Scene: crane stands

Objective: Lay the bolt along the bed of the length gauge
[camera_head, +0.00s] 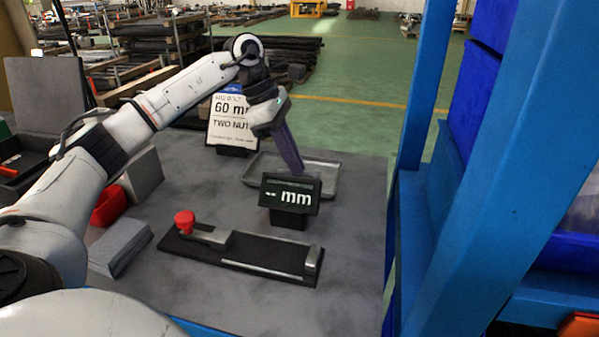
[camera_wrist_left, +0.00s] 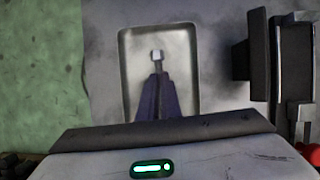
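The length gauge (camera_head: 240,252) is a low dark base with a metal rail, end blocks and a red knob (camera_head: 185,220); no bolt lies on its bed. Its display (camera_head: 290,195) reads "-- mm". My left gripper (camera_head: 297,170) points down into the metal tray (camera_head: 328,178) behind the display. In the left wrist view its purple fingers (camera_wrist_left: 157,85) are close together, with the pale head of the bolt (camera_wrist_left: 158,55) just beyond the tips. I cannot tell whether the fingers press on the bolt. My right gripper is out of view.
A sign (camera_head: 230,122) reading "60 mm" and "TWO NUT" stands behind the tray. A red bin (camera_head: 108,205) and grey blocks (camera_head: 120,248) are at the left. A blue rack (camera_head: 480,180) rises along the right. Bare table lies in front of the gauge.

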